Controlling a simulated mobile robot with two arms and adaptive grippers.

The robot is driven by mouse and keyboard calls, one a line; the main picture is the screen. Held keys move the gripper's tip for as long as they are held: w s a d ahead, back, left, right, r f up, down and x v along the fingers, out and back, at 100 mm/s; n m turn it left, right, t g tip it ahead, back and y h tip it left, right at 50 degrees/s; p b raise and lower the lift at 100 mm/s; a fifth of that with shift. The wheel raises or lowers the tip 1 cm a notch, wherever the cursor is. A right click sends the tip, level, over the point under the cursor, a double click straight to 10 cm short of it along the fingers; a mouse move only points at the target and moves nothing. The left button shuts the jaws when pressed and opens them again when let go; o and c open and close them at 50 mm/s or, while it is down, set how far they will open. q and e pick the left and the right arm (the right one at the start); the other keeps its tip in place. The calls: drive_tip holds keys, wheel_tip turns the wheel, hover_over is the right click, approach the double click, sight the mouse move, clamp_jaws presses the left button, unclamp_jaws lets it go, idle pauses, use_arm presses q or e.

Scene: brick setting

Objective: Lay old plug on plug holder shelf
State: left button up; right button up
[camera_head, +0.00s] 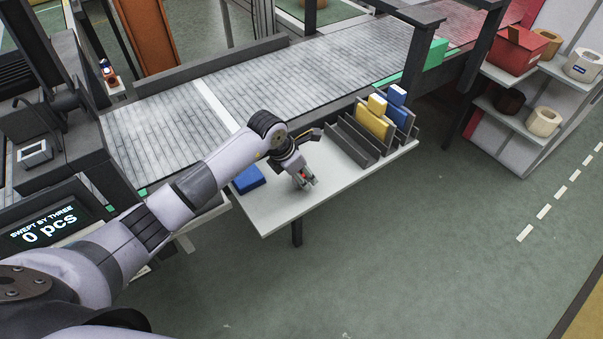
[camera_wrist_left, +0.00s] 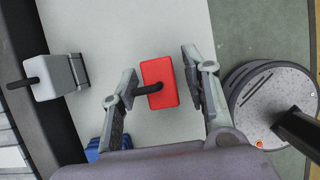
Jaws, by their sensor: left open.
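A red block with a black peg (camera_wrist_left: 168,72), which looks like the plug, lies on the white table in the left wrist view. My left gripper (camera_wrist_left: 159,93) is open, with one finger on each side of the block and gaps showing. In the head view my left gripper (camera_head: 304,182) points down over the table, and the block is mostly hidden by it. A dark grey slotted rack (camera_head: 352,144), which looks like the holder shelf, stands to the right on the same table. It holds yellow (camera_head: 372,121) and blue (camera_head: 397,95) pieces; its left slots look empty. My right gripper is not in view.
A blue block (camera_head: 248,180) lies on the white table (camera_head: 275,212) left of my gripper. A brick-patterned belt (camera_head: 290,85) runs behind. A pale box with a black peg (camera_wrist_left: 50,77) sits left in the wrist view. The table's front edge is clear.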

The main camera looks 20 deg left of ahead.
use_arm(q)
drive_tip(key=shift+r, duration=0.25)
drive_tip(key=shift+s+a+r, duration=0.1)
drive_tip(key=shift+a+r, duration=0.05)
drive_tip(key=shift+r, duration=0.15)
drive_tip(key=b+v, duration=0.1)
drive_tip(key=v, duration=1)
drive_tip(key=shift+s, duration=0.15)
